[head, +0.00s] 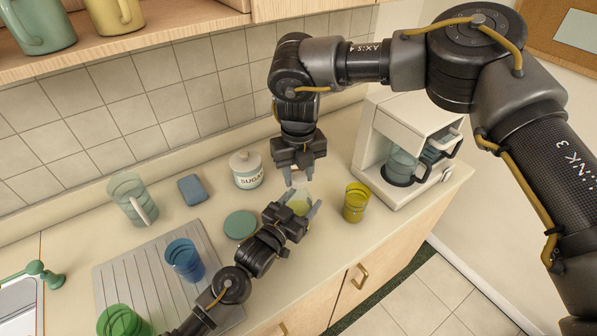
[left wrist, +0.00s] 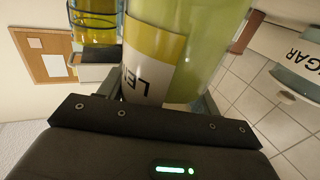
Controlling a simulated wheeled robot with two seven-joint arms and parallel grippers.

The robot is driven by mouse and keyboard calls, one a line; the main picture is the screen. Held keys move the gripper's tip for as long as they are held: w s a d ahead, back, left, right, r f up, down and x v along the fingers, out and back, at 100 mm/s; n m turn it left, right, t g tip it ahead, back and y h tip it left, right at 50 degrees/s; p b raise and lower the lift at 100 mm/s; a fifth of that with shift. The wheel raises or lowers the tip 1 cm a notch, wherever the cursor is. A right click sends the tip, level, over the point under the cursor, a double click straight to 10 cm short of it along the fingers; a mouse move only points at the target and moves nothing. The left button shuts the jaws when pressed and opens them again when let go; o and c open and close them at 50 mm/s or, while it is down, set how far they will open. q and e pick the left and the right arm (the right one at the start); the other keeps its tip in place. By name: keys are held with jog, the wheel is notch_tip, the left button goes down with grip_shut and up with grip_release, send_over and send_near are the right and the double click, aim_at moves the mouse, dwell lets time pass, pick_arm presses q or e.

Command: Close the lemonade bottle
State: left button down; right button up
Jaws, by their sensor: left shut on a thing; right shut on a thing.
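The lemonade bottle (head: 300,204) stands on the counter, small and partly hidden by my grippers in the head view. In the left wrist view the bottle (left wrist: 196,50) is yellow-green and see-through, with a yellow and white label reading "LE". My left gripper (head: 293,210) is shut on the bottle's body, a finger on each side. My right gripper (head: 299,172) points down from above and is shut on a small pale thing, seemingly the cap, right over the bottle's top. Whether the cap touches the neck, I cannot tell.
A yellow-green cup (head: 355,203) stands close right of the bottle, with a coffee maker (head: 385,125) behind it. A sugar jar (head: 246,170) and a round green disc (head: 240,225) are to the left. A blue cup (head: 184,259) stands on the grey drainboard (head: 140,275). A clear jug (head: 131,198) is farther left.

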jog(key=m, duration=0.5)
jog(key=shift+m, duration=0.3)
jog(key=o, duration=1.2)
jog(key=shift+c, duration=0.2)
notch_tip(320, 180, up, 12)
pick_arm(q)
jog(key=shift+c, duration=1.2)
grip_release()
